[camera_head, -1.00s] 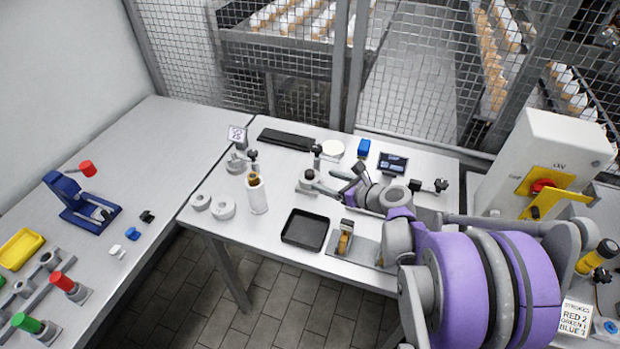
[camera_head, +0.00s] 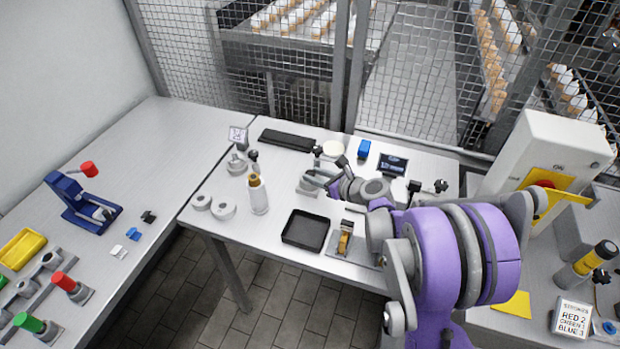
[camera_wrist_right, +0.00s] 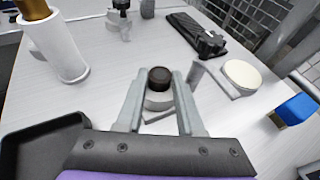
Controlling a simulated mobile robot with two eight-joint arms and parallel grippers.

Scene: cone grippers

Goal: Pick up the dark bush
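The dark bush (camera_wrist_right: 159,78) is a short dark cylinder in the right wrist view. It stands upright at a round grey holder (camera_wrist_right: 158,103); whether it sits in or on it I cannot tell. My right gripper (camera_wrist_right: 157,88) is open, with one finger on each side of the bush and a narrow gap visible at both sides. In the head view my right gripper (camera_head: 318,178) reaches in from the right over the holder (camera_head: 304,187) on the middle table, and it hides the bush. My left gripper is not in view.
A white bottle (camera_head: 258,197) with an orange-brown top and a black tray (camera_head: 305,230) stand near the holder. A pale disc (camera_wrist_right: 240,75), a blue block (camera_wrist_right: 295,110) and a small stand (camera_head: 253,160) are also close. Bare table lies between the bottle and holder.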

